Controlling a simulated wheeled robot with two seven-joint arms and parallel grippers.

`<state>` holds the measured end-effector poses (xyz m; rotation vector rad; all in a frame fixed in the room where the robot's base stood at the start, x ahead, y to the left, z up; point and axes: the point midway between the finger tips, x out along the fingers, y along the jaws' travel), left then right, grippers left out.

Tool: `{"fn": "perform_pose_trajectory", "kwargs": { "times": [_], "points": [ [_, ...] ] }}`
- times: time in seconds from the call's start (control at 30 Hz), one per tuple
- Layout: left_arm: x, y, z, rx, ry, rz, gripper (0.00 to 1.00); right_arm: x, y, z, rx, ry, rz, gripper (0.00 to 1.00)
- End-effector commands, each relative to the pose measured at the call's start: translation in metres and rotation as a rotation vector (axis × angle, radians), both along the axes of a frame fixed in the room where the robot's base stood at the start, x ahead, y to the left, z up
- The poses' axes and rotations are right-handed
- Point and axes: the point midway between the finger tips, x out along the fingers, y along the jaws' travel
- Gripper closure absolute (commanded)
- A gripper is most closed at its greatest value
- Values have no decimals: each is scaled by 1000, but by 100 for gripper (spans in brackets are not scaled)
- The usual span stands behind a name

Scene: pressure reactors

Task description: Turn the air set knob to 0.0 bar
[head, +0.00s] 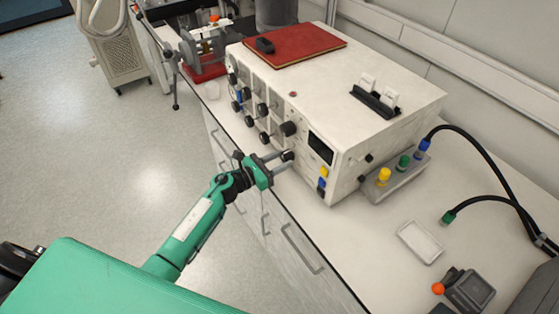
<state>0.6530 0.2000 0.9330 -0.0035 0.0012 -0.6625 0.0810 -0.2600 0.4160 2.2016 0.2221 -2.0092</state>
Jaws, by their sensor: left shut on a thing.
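The white control box (400,120) stands on the bench, with rows of black knobs and a dark display (320,148) on its front panel. My left gripper (281,159) reaches from the lower left to the lower part of this panel, left of the display. Its fingers are shut on a small black knob (288,155), which they partly cover. A larger black knob (288,129) sits just above it. I cannot read any label or the display value, so I cannot confirm which is the air set knob. My right gripper is not in view.
A red book (300,44) and a black holder with white pieces (376,100) lie on the box. Yellow, green and blue fittings (402,163) and black hoses (490,165) are at right. A white tray (420,242) lies on the bench. Drawer handles (300,250) stick out below.

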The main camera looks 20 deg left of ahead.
Motion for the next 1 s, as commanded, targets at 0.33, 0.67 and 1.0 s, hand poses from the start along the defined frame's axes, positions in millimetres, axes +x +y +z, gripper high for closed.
{"fn": "perform_pose_trajectory", "kwargs": {
  "times": [0.33,0.67,1.0],
  "points": [
    [0,0,0,-95,75,0,85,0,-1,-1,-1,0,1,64],
    [-1,0,0,-320,253,0,85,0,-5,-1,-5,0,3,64],
    [-1,0,1,-577,452,1,85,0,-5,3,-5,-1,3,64]
  ]
}}
